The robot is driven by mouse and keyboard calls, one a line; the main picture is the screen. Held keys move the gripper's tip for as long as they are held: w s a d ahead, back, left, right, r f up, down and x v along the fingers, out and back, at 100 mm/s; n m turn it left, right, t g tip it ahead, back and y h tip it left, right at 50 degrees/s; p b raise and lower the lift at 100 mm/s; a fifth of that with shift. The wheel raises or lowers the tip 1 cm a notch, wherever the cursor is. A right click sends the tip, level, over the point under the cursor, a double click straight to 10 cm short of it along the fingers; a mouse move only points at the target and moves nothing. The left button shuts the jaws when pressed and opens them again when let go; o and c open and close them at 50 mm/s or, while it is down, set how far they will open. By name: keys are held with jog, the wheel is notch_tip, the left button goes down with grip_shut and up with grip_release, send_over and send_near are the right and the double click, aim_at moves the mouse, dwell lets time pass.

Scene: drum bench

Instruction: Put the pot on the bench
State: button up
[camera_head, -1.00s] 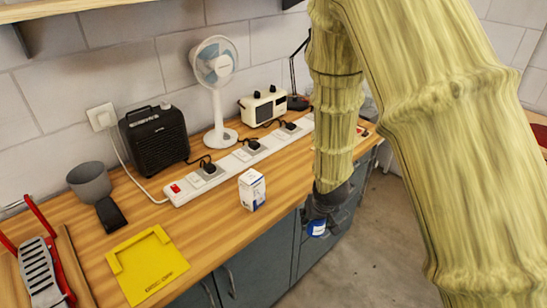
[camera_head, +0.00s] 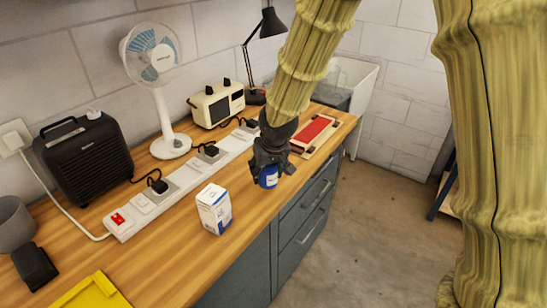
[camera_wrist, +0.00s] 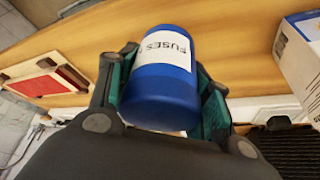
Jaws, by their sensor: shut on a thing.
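The pot (camera_head: 268,177) is a small blue cylinder with a white label; in the wrist view the pot (camera_wrist: 165,92) shows the word "FUSES". My gripper (camera_head: 271,165) is shut on it, with a finger on either side in the wrist view. In the head view the pot shows against the wooden bench top (camera_head: 180,250), near its front edge, to the right of the white box. I cannot tell whether its underside touches the wood. My arm and gripper hide part of the pot's upper end.
A white-and-blue box (camera_head: 214,210) stands left of the pot. Behind lie a power strip (camera_head: 170,190) with plugs, a fan (camera_head: 165,110), a cream appliance (camera_head: 217,103) and a black lamp (camera_head: 262,40). A red-centred board (camera_head: 313,133) lies to the right.

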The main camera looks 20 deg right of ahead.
jog(key=w+d+p, duration=0.1)
jog(key=w+d, duration=0.1)
jog(key=w, duration=0.1)
jog(key=w+d+p, duration=0.1)
jog(key=w, duration=0.3)
jog(key=w+d+f+p, duration=0.1)
jog(key=w+d, duration=0.1)
jog(key=w, duration=0.2)
jog(key=shift+w+d+f+p, duration=0.1)
jog(key=shift+w+d+p, duration=0.05)
jog(key=shift+d+p, duration=0.2)
jog(key=shift+w+f, duration=0.15)
jog(key=shift+f, duration=0.05)
jog(key=shift+f+p, duration=0.5)
jog(key=shift+f, duration=1.1)
jog(key=shift+f, duration=0.15)
jog(key=o, duration=1.1)
jog(key=shift+b+v, duration=0.85)
jog(key=shift+v, duration=5.3)
